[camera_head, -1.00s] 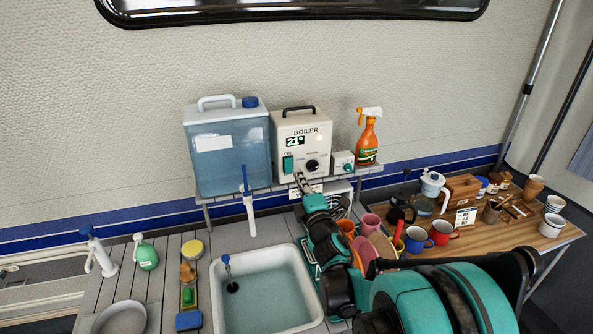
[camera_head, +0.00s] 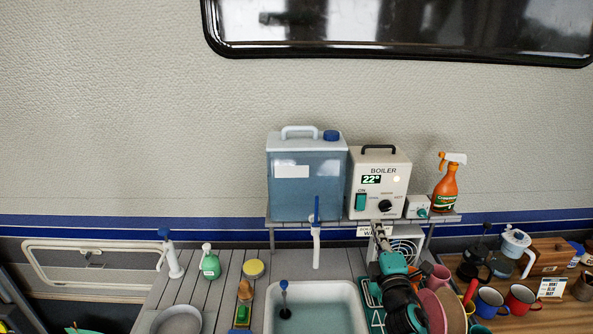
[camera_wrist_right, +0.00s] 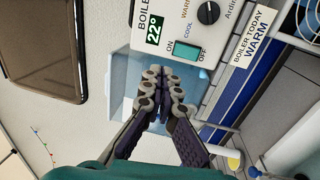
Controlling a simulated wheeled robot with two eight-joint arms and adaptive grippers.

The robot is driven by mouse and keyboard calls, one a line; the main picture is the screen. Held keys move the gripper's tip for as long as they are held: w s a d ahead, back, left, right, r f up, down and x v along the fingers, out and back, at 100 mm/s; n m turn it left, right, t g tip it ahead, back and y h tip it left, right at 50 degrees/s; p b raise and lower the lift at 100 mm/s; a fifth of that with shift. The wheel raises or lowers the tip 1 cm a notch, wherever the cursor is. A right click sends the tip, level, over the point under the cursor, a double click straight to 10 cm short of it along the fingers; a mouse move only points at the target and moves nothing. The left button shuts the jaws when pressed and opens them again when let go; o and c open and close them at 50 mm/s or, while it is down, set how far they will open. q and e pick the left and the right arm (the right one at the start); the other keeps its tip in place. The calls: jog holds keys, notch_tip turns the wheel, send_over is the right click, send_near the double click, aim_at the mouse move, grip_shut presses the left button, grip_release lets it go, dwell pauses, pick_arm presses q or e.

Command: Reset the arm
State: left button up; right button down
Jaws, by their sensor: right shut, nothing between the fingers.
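My right gripper (camera_head: 377,228) is shut and empty. It is in front of the shelf edge, just below the white boiler (camera_head: 401,166). In the right wrist view its fingertips (camera_wrist_right: 166,78) are together, with the boiler's green ON/OFF switch (camera_wrist_right: 182,51) beyond them. The boiler (camera_wrist_right: 172,20) display reads 22°, and a small light glows on its front. The blue water tank (camera_head: 304,185) stands left of the boiler. I do not see my left gripper.
The sink (camera_head: 357,301) and white tap (camera_head: 316,240) are left of my right arm. Pink dishes (camera_head: 434,311) stand close to its right. An orange spray bottle (camera_head: 445,190) is on the shelf. Mugs (camera_head: 522,299) and a white kettle (camera_head: 514,246) crowd the wooden table.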

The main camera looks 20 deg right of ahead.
jog(key=s+a+f+m+g+y+b, duration=0.3)
jog(key=s+a+f+m+g, duration=0.8)
jog(key=s+a+f+m, duration=0.4)
jog(key=s+a+f+y, duration=0.1)
jog(key=s+a+f, duration=0.1)
jog(key=s+a, duration=0.1)
jog(key=shift+s+a+g, duration=0.15)
jog(key=shift+s+g, duration=0.25)
jog(key=shift+s, duration=0.05)
jog(key=shift+f, duration=0.1)
